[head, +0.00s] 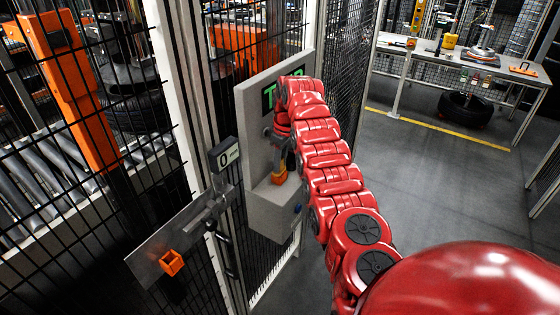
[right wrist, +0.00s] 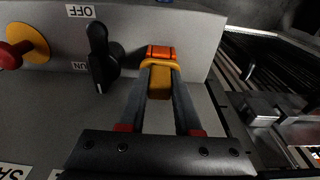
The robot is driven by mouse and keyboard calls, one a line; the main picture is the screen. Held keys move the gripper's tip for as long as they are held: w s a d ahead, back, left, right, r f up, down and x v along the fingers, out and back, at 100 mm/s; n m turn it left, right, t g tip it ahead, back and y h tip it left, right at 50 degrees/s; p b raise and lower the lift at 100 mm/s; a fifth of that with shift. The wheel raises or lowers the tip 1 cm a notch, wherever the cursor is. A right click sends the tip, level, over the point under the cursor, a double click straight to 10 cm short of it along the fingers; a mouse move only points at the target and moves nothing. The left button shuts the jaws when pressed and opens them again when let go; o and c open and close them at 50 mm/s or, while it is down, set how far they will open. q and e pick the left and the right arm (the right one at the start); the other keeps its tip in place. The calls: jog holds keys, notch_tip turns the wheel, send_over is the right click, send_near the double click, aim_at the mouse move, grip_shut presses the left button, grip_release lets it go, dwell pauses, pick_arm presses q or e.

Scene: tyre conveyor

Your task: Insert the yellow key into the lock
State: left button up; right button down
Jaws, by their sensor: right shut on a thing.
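My right gripper (head: 287,158) points down in front of the grey control panel (head: 256,125), above its lower box. It is shut on the yellow key (head: 280,178). In the right wrist view the two fingers (right wrist: 161,72) close on the yellow part of the key (right wrist: 160,84), and an orange part shows just beyond the tips, close to the grey panel face (right wrist: 205,30). I cannot tell which opening is the lock, or whether the key touches it. My left gripper is not in view.
In the wrist view, a black OFF/RUN switch (right wrist: 103,58) and a red button (right wrist: 12,55) sit left of the key. A metal latch plate (head: 150,250) with an orange bracket (head: 172,263) is on the fence.

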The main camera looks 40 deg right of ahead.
jog(key=c, duration=0.5)
grip_release()
jog(key=shift+r, duration=0.35)
jog(key=r, duration=0.6)
jog(key=shift+s+r, duration=0.2)
jog(key=shift+s, duration=0.1)
jog(key=r+p, duration=0.2)
jog(key=r, duration=0.1)
jog(key=s+r+p, duration=0.1)
jog(key=r+p, duration=0.1)
jog(key=r, duration=0.1)
jog(key=r+p, duration=0.3)
jog(key=r, duration=0.1)
jog(key=shift+s+d+r, duration=0.1)
jog(key=shift+s+d, duration=0.05)
jog(key=shift+d, duration=0.25)
